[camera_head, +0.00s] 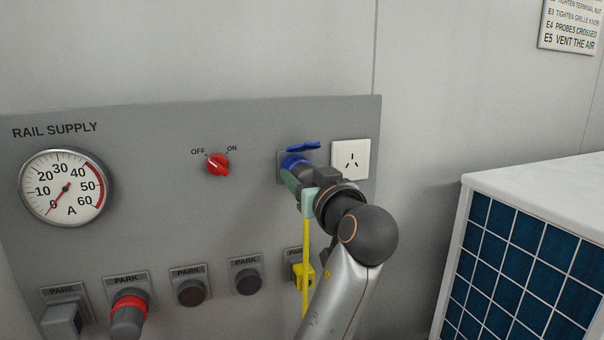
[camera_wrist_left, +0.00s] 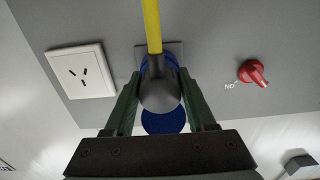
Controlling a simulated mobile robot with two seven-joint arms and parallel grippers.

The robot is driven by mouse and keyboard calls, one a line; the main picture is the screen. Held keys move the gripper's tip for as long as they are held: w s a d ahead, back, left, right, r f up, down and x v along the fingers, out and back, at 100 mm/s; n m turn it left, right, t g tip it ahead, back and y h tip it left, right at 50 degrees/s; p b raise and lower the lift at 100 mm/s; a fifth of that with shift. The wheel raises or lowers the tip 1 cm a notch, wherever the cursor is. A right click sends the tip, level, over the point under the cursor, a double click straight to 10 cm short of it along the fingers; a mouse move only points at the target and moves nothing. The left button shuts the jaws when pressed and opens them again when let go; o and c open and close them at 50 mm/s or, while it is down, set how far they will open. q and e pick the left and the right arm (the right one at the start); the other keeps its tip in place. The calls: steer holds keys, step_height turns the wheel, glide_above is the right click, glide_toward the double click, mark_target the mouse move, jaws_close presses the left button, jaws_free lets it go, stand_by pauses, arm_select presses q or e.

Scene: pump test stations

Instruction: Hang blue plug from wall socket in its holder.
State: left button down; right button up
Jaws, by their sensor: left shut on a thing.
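The wall socket (camera_head: 281,170) is on the grey panel, with its blue lid (camera_head: 303,147) flipped up. The blue plug (camera_wrist_left: 160,96) is at the socket, its grey rear body and yellow cable showing in the left wrist view. A blue ring shows around its front; how deep it sits is hidden. My left gripper (camera_head: 299,190) is shut on the plug, its green fingers (camera_wrist_left: 157,92) on both sides. Round PARK holders (camera_head: 191,292) (camera_head: 248,281) with dark faces sit low on the panel. Which holder belongs to the blue plug cannot be told. My right gripper is not in view.
A red OFF/ON knob (camera_head: 218,164) and a white outlet (camera_head: 350,160) flank the socket. A red-ringed plug (camera_head: 129,312) sits in one PARK holder; a yellow piece (camera_head: 303,276) is at the rightmost. The yellow cable (camera_head: 306,250) hangs down. A blue-grilled white unit (camera_head: 530,250) stands right.

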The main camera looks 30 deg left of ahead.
arm_select(q)
steer(key=shift+s+d, duration=0.1)
steer(key=shift+d, duration=0.05)
stand_by(0.3)
steer(key=shift+b+v, duration=0.6)
steer(key=shift+v, duration=2.25)
